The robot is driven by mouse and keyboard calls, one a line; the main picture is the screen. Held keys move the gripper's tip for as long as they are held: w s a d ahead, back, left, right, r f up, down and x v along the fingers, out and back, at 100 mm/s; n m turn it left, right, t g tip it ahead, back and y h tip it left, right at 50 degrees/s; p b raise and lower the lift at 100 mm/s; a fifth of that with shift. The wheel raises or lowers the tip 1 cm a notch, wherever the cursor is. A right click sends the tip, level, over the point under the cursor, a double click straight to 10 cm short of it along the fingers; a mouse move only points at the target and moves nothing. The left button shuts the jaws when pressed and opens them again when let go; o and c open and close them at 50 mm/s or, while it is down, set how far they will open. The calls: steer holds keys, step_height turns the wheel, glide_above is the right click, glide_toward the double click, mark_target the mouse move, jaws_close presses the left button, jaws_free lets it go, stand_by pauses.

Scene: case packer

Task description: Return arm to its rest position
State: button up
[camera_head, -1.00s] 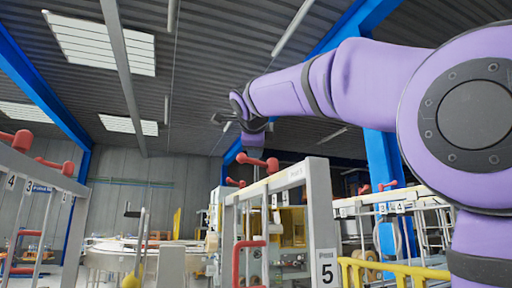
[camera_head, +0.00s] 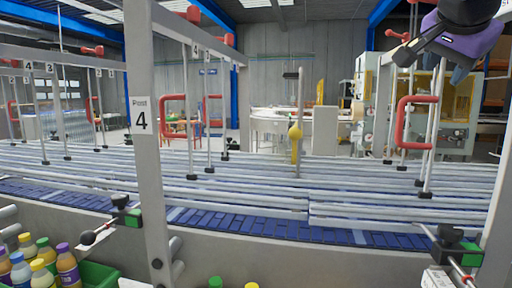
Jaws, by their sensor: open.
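My gripper (camera_head: 445,45) shows at the top right, dark with purple and a small pale label. It is raised in the air above the conveyor, cut off by the picture's upper edge. It is open, and nothing shows held in it. The rest of my arm is out of view.
A conveyor (camera_head: 255,228) with blue links and metal guide rails crosses the view. A grey post (camera_head: 147,170) marked 4 and red handles (camera_head: 411,122) stand by it. Bottles (camera_head: 67,266) sit at lower left near a green crate (camera_head: 98,275). A yellow-framed machine (camera_head: 455,110) stands behind.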

steer(key=s+a+f+n+g+y, duration=0.1)
steer(key=s+f+n, duration=0.5)
steer(key=f, duration=0.6)
steer(key=s+a+f+n+g+y, duration=0.2)
steer(key=s+f+n+y, duration=0.2)
steer(key=f, duration=0.9)
steer(key=s+n, duration=0.3)
steer(key=s, duration=0.2)
steer(key=shift+s+n+g, duration=0.3)
steer(key=shift+s+g, duration=0.1)
